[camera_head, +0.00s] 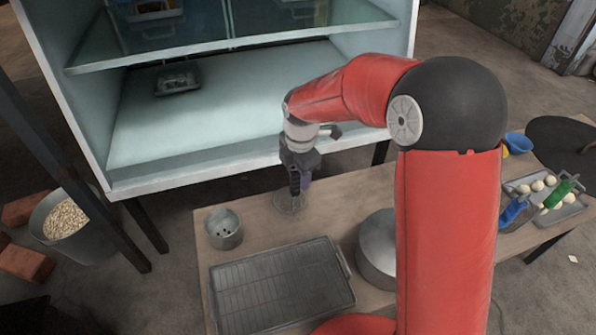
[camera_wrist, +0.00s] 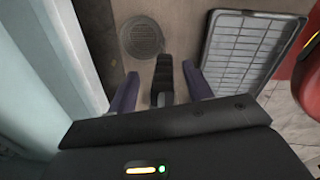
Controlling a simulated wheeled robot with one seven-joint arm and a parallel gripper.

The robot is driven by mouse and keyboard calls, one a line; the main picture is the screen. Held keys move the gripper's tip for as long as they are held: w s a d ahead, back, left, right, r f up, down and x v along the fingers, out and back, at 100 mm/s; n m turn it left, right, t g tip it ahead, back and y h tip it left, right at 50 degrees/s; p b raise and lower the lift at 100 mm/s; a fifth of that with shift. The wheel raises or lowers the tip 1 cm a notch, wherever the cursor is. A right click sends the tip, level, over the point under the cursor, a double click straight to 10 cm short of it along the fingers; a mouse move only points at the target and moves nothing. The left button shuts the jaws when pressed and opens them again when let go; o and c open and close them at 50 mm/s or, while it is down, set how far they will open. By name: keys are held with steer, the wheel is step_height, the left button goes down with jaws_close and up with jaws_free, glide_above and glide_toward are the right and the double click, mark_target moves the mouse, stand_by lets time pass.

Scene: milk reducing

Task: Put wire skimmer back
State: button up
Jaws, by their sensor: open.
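The wire skimmer (camera_head: 290,204) is on the wooden table near its far edge. Its round mesh head also shows in the wrist view (camera_wrist: 141,37), and its dark handle (camera_wrist: 162,76) rises toward my wrist. My gripper (camera_head: 300,187) points down over it. In the wrist view my gripper (camera_wrist: 161,72) is open, with one dark purple finger on each side of the handle and gaps visible on both sides. A grey metal cup with holes (camera_head: 225,241) stands on the table, left of the skimmer.
A dark gridded tray (camera_head: 280,290) lies on the near table, with a large grey pot (camera_head: 376,250) to its right. A pale shelf cabinet (camera_head: 200,125) stands close behind the table. A tray of pale balls (camera_head: 568,212) is at the right. My arm hides part of the table.

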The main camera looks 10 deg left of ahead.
steer(key=r, duration=0.7)
steer(key=r+p, duration=0.1)
steer(key=r, duration=0.3)
steer(key=shift+s+d+r, duration=0.25)
steer(key=shift+d+r, duration=0.05)
steer(key=s+d+r+m+t, duration=0.1)
steer(key=s+d+r+m, duration=0.35)
steer(key=d+m, duration=0.25)
steer(key=s+d+r+m+t, duration=0.2)
steer(key=s+d+r+m, duration=0.1)
steer(key=s+d+m, duration=0.4)
steer(key=s+d+f+m+t, duration=0.2)
steer(key=s+d+m, duration=0.7)
steer(key=s+m, duration=0.1)
steer(key=shift+s+m+h, duration=0.3)
steer(key=shift+s+m, duration=0.1)
steer(key=shift+m, duration=0.5)
